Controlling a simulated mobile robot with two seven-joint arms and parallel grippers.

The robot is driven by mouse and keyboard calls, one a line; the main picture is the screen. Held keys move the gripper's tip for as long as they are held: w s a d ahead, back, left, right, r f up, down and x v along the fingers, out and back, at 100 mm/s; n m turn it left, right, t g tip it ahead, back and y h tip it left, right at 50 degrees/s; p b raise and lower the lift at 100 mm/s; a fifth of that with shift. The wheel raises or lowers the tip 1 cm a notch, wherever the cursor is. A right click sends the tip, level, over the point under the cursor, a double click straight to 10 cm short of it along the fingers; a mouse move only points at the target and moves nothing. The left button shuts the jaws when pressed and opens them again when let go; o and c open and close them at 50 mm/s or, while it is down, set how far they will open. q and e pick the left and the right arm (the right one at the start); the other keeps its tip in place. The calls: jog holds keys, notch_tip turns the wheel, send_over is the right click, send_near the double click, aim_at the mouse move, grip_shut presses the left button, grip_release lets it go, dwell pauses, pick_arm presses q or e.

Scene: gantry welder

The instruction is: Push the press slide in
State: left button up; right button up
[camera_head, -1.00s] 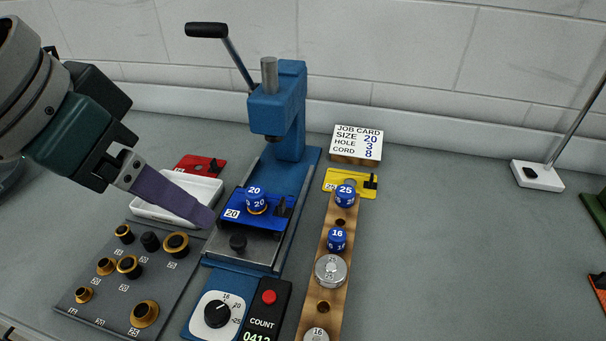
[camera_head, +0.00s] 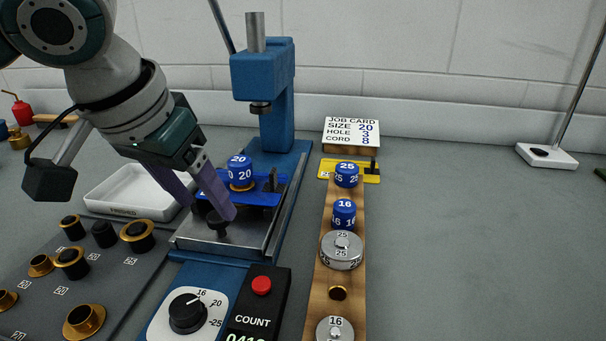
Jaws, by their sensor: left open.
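The blue press (camera_head: 275,115) stands at the centre back. Its slide, a silver plate (camera_head: 207,240), sits forward of the press head on a blue base. A black knob (camera_head: 217,226) stands at its front. On the slide lie a blue plate (camera_head: 272,196) marked 20 and a blue die block (camera_head: 241,169) marked 20 with a gold ring under it. My left gripper (camera_head: 212,207) is open, its purple fingers pointing down beside the knob and the slide's left part. One finger partly hides the knob and plate; I cannot tell whether it touches them. My right gripper is not in view.
A white tray (camera_head: 112,204) lies left of the slide. A grey board (camera_head: 107,262) with several gold and black parts is front left. A dial panel (camera_head: 158,318) and red button (camera_head: 261,285) are in front. A wooden rack (camera_head: 325,265) of dies and a job card (camera_head: 352,133) are right.

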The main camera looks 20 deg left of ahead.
pick_arm(q)
jog(key=shift+x, duration=1.45)
grip_shut()
dwell(0.3)
